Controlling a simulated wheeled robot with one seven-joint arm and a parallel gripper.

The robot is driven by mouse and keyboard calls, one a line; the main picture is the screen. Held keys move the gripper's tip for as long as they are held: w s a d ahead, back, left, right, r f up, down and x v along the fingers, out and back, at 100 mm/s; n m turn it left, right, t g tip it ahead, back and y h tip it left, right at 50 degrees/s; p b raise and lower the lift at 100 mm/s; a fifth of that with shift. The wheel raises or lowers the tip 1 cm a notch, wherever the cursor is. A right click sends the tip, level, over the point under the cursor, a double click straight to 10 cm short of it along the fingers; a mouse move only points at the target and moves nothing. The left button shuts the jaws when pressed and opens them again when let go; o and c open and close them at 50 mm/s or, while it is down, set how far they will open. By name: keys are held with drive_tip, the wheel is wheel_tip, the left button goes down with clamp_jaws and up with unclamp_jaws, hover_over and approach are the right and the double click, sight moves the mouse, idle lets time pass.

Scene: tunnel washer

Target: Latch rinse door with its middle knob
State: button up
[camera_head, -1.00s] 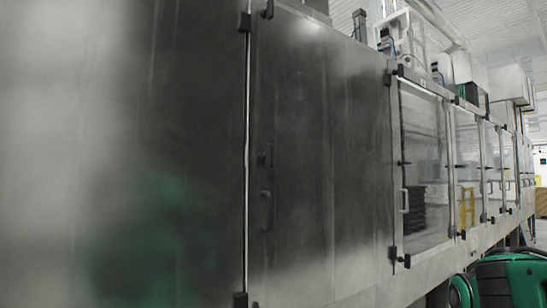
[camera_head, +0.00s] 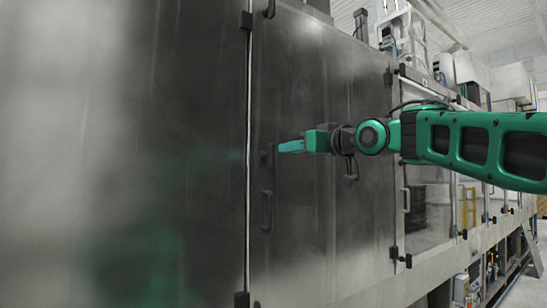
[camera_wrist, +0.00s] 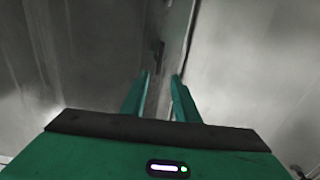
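The rinse door appears to be the dark steel panel (camera_head: 330,215) in the middle of the head view. It looks flush or nearly so; I cannot tell whether it is fully closed. Its small dark middle knob (camera_head: 266,155) sits near the left edge, above a bar handle (camera_head: 266,210). My green gripper (camera_head: 284,147) points left, its tips close to the knob. In the wrist view my gripper (camera_wrist: 161,76) has its two fingers apart with nothing between them. A dark fitting, likely the knob (camera_wrist: 159,50), lies just beyond the tips. Contact is not visible.
A black top fitting (camera_head: 268,9) is at the door's upper left. A narrow bright seam (camera_head: 247,130) separates it from the left panel (camera_head: 120,150). Hinges (camera_head: 393,253) line its right edge. Windowed doors (camera_head: 425,215) continue to the right.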

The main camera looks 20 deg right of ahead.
sight(274, 151)
drive_tip(key=x, duration=0.9)
drive_tip(key=shift+w+f, duration=0.15)
drive_tip(key=shift+w, duration=0.1)
drive_tip(key=shift+c, duration=0.7)
clamp_jaws()
